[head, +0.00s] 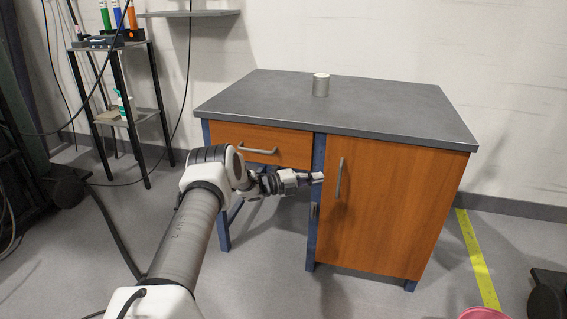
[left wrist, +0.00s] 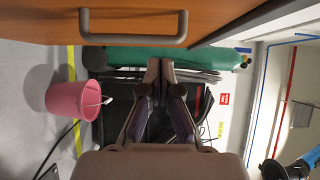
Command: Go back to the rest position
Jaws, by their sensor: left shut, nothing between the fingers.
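My left gripper (head: 318,178) is in front of the desk, just left of the cabinet door's vertical handle (head: 339,178). In the left wrist view its two fingers (left wrist: 160,64) are together at the tips, with nothing between them. A door handle (left wrist: 136,28) shows near the top of that view, apart from the fingers. My right gripper is in neither view.
The desk (head: 400,108) has a grey top with a metallic cylinder (head: 321,86) on it. Its drawer (head: 262,145) and cabinet door (head: 385,205) look closed. A shelf rack (head: 110,115) stands at the left. A pink bucket (left wrist: 73,101) stands on the floor.

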